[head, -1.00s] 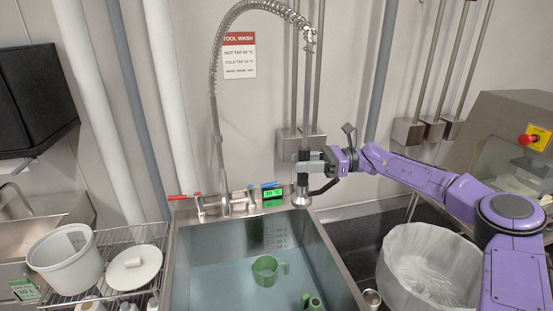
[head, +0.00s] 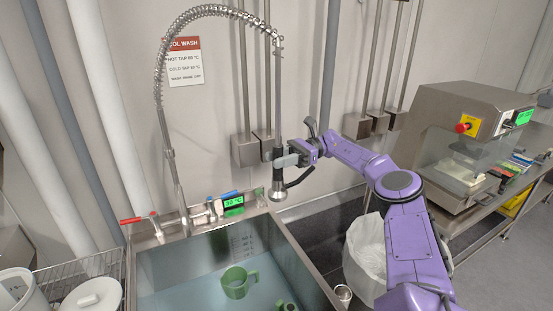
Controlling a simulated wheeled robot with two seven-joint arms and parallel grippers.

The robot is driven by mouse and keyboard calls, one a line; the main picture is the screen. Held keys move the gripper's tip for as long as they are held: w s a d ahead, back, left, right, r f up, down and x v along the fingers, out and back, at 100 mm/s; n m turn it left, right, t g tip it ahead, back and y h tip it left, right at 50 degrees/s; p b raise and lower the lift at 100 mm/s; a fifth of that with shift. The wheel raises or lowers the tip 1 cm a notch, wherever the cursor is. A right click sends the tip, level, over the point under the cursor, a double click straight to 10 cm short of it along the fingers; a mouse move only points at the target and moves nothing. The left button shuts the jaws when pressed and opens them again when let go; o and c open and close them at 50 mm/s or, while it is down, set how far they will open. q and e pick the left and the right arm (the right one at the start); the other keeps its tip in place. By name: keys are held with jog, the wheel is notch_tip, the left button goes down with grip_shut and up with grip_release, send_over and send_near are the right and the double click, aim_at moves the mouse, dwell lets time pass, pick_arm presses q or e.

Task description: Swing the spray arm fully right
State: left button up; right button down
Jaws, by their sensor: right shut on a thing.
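The spray arm is a coiled steel hose (head: 205,14) that rises behind the sink and arches over to the right. Its straight hanging part ends in a dark-and-steel spray head (head: 277,190), which hangs above the sink's back right corner. My right gripper (head: 281,160) is shut on the hanging part just above the spray head, reaching it from the right. The gripped spot is partly hidden by the fingers. My left gripper is not in view.
The steel sink (head: 308,262) holds water and a green jug (head: 238,281). A lined bin (head: 366,250) stands to the right, with a machine (head: 435,125) beyond.

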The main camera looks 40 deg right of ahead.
jog(key=shift+d+r, duration=0.1)
jog(key=shift+r, duration=0.1)
jog(key=c, duration=0.9)
grip_release()
jog(key=shift+o, duration=0.5)
jog(key=shift+w+d+f, duration=0.1)
jog(key=shift+w+f, duration=0.15)
jog(key=shift+w, duration=0.05)
jog(key=shift+r, duration=0.1)
